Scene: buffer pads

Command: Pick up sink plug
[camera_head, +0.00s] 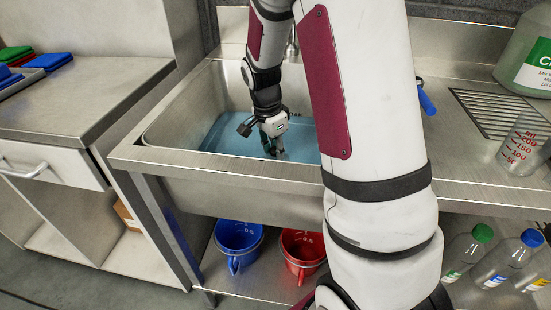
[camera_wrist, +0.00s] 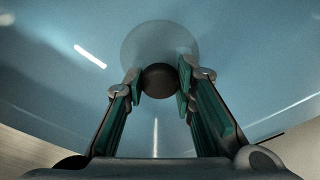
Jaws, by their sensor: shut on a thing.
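The sink plug (camera_wrist: 160,80) shows in the wrist view as a dark round knob between my two fingertips, with a paler round disc around and behind it. My gripper (camera_wrist: 160,84) is shut on the knob, one green-padded finger on each side. In the head view my gripper (camera_head: 273,150) reaches down into the sink (camera_head: 178,118), at the blue water. The plug cannot be made out in the head view. Whether it sits in the drain or is lifted off it, I cannot tell.
The metal sink walls stand around my gripper. Right of my arm are a blue-handled thing (camera_head: 426,100), a clear measuring beaker (camera_head: 523,145) and a large green-labelled bottle (camera_head: 527,55). Blue (camera_head: 238,240) and red (camera_head: 302,250) jugs stand below. A counter (camera_head: 75,95) is at left.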

